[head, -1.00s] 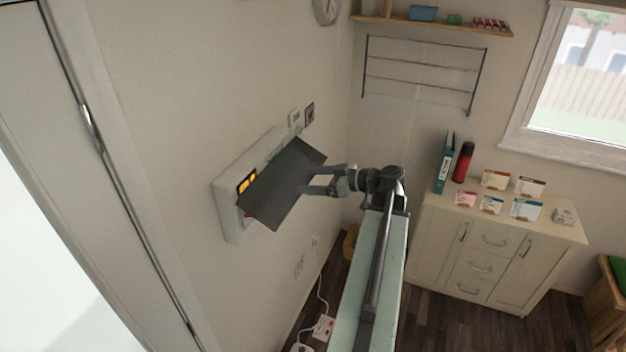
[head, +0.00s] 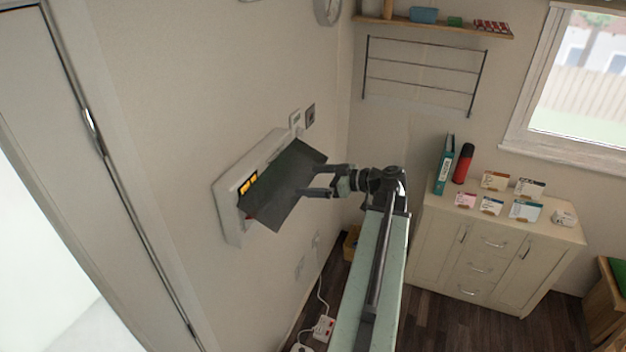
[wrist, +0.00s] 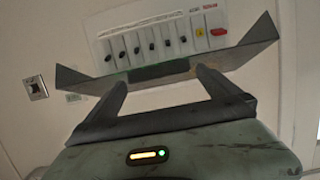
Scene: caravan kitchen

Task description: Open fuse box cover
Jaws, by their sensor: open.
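The fuse box (head: 232,193) is a white unit on the left wall. Its dark grey cover (head: 282,186) is swung up and sticks out from the box at an angle. In the wrist view, the fuse box (wrist: 240,25) shows a row of several black switches and a red one, above the cover (wrist: 245,55). My gripper (head: 313,182) is open, its fingers apart beside the cover's outer side. In the wrist view, my gripper (wrist: 160,77) has both fingertips at the cover's near edge; whether they touch it I cannot tell.
A wall switch (head: 310,113) and a small panel (head: 295,120) are right of the box. A wall rack (head: 420,77) hangs in the corner. A cabinet (head: 490,250) with a binder, red flask and boxes stands at right. A door (head: 60,120) is at left.

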